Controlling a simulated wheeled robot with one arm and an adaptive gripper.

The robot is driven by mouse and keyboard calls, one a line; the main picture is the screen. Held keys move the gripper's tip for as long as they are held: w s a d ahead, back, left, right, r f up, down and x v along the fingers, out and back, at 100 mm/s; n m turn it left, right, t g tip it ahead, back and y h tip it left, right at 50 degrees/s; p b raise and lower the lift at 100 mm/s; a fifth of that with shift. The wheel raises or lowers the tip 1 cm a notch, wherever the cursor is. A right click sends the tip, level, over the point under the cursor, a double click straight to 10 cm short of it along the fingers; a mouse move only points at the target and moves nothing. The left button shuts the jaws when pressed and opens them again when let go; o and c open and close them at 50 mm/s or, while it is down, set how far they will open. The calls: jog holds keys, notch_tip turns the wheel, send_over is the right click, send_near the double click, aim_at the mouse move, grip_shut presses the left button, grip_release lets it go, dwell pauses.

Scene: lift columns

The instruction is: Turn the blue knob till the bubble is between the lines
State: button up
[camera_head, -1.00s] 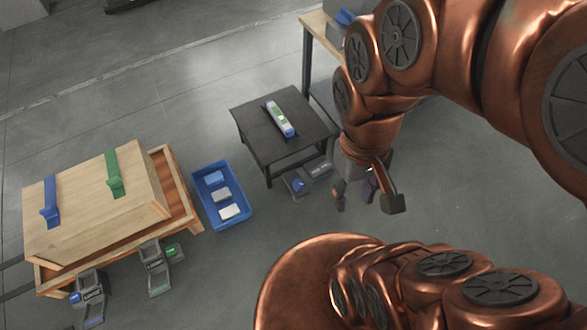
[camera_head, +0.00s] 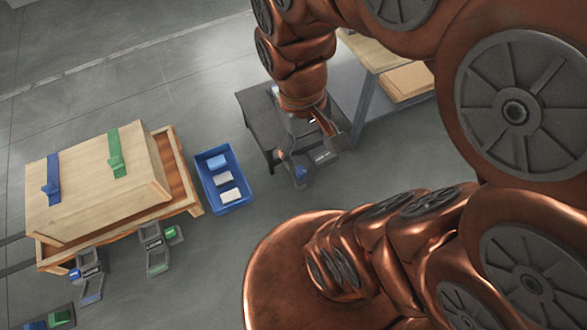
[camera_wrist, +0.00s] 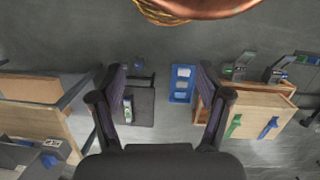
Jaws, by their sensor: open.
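The dark table (camera_head: 258,118) carries a spirit level, which my arm mostly hides in the head view. In the wrist view the level (camera_wrist: 128,110) lies on the table, with a pale body and a green part. Its bubble and lines are too small to read. A grey lift column with a blue knob (camera_head: 301,171) stands on the floor at the table's near edge. The column (camera_wrist: 139,68) looks small in the wrist view. My gripper (camera_head: 312,150) is open and empty, above and close beside this column in the head view. Its fingers (camera_wrist: 159,78) are spread wide in the wrist view.
A blue bin (camera_head: 226,199) with several blocks stands left of the table. Further left is a wooden crate (camera_head: 95,190) with blue and green straps, with more columns (camera_head: 155,250) before it. A workbench (camera_head: 360,82) stands right of the table. Floor between bin and table is clear.

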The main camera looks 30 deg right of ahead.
jog(key=shift+o, duration=0.2)
jog(key=w+d+f+n+h+b, duration=0.1)
jog(key=w+d+f+h+b, duration=0.1)
jog(key=w+d+f+b, duration=0.6)
jog(key=w+d+f, duration=0.2)
jog(key=w+f, duration=0.2)
jog(key=w, duration=0.2)
jog(key=shift+d+f+g, duration=0.2)
jog(key=shift+f+g, duration=0.1)
jog(key=n+h+b, duration=0.2)
jog(key=n+b, duration=0.7)
jog(key=b, duration=1)
send_over(301, 170)
notch_tip(301, 170, down, 50)
jog(key=r, duration=0.1)
jog(key=shift+n+y, duration=0.3)
jog(key=shift+n, duration=0.6)
jog(key=f+b, duration=0.1)
jog(key=f, duration=0.3)
jog(key=w+a+f, duration=0.1)
jog(key=f, duration=0.3)
jog(key=a+f+b, duration=0.1)
jog(key=f, duration=0.3)
jog(key=shift+w+a+f+b, duration=0.1)
jog(key=shift+w+f+b, duration=0.1)
jog(key=shift+b, duration=0.15)
jog(key=shift+s+f, duration=0.1)
jog(key=shift+f, duration=0.55)
jog(key=shift+b+x, duration=1.25)
jog(key=shift+x, duration=2.1)
